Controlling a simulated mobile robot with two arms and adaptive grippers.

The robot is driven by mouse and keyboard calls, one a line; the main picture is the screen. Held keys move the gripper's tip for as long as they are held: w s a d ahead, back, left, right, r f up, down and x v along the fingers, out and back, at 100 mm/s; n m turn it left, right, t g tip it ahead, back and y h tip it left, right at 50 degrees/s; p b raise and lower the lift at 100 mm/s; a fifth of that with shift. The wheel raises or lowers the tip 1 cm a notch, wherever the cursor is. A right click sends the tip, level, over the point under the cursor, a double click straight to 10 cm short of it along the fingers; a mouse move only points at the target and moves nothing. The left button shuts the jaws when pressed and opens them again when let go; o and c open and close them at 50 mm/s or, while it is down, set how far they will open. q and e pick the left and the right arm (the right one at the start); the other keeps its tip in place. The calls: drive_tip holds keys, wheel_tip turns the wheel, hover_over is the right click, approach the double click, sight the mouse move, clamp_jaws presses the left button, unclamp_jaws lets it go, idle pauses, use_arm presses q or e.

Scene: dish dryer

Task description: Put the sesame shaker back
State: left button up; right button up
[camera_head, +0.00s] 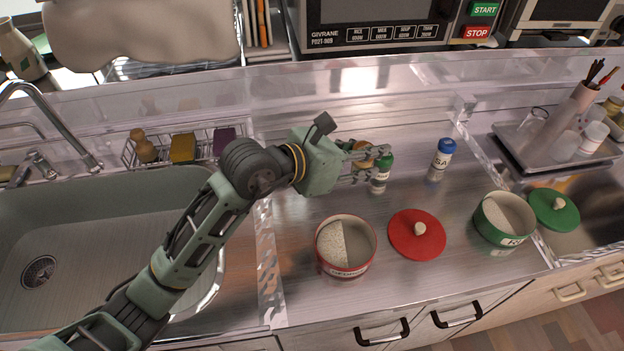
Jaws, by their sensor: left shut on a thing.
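My left gripper (378,165) reaches over the counter from the left. It is shut on a small green-capped shaker (380,174) near its fingertips, with the fingers partly covering it. I cannot read the label or tell if its base touches the counter. An orange-brown rounded thing (362,148) shows among the fingers, mostly hidden. A blue-capped shaker (441,159) with a label starting "SA" stands upright to the right. My right gripper is not in view.
An open red pot (368,254), a red lid (406,240), an open green pot (484,228) and a green lid (563,202) are in front. A sink (110,240) is at left, a tray (511,130) at right. The counter behind the blue-capped shaker is clear.

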use_arm(q)
drive_tip(key=w+a+f, duration=0.1)
drive_tip(key=a+f, duration=0.1)
drive_tip(key=a, duration=0.1)
drive_tip(key=w+a+f, duration=0.4)
drive_tip(key=a, duration=0.1)
drive_tip(key=shift+a+f, duration=0.1)
drive_tip(key=shift+a, duration=0.25)
drive_tip(key=shift+f, duration=1.85)
drive_tip(key=shift+f, duration=0.2)
drive_tip(key=o, duration=1.2)
